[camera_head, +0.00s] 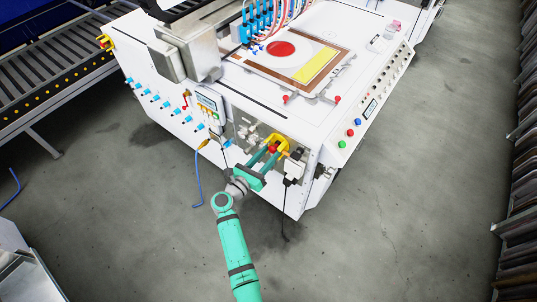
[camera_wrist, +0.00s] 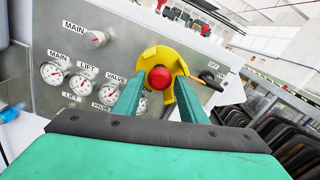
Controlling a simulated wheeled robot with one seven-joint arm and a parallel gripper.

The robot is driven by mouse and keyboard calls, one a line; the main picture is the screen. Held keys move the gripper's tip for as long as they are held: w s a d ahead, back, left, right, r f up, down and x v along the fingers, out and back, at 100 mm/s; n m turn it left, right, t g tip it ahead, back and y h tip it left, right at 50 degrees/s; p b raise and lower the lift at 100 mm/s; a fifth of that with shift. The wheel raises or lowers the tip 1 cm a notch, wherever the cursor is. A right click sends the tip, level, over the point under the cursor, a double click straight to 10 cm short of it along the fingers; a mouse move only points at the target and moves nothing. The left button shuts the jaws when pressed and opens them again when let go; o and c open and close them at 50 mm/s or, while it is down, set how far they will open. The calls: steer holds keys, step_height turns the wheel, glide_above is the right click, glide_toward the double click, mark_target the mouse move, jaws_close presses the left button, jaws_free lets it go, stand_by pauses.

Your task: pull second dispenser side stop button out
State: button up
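The side stop button (camera_wrist: 160,77) is a red knob with a yellow shroud (camera_wrist: 182,62) around it, on a grey panel on the side of the white machine. In the head view the red button (camera_head: 273,149) and its yellow shroud (camera_head: 281,142) show at the machine's lower front corner. My gripper (camera_wrist: 160,95) has its two teal fingers apart, one to each side of the red knob. In the head view my gripper (camera_head: 268,158) reaches up to the button. Whether the fingers touch the knob cannot be told.
The grey panel (camera_wrist: 75,30) carries several gauges labelled MAIN, LIFT and VALVE left of the button. A black-handled on/off switch (camera_wrist: 207,82) sits close on its right. A white box with a black cable (camera_head: 294,168) hangs nearby. The floor (camera_head: 400,220) around is clear.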

steer(key=v, duration=1)
steer(key=shift+s+a, duration=0.2)
steer(key=shift+s, duration=0.1)
steer(key=s+d+r+m+y, duration=0.2)
steer(key=s+r+m+y, duration=0.1)
steer(key=s+m, duration=0.7)
steer(key=s+d+r+m+y, duration=0.2)
steer(key=s+r+m+y, duration=0.1)
steer(key=s+m, duration=0.8)
steer(key=s+d+r+m+y, duration=0.3)
steer(key=s+m, duration=0.7)
steer(key=s, duration=0.6)
steer(key=shift+s+r+m+t+y, duration=0.3)
steer(key=shift+s+r+m+y, duration=0.1)
steer(key=shift+y, duration=0.4)
steer(key=shift+d, duration=0.1)
steer(key=shift+f, duration=0.1)
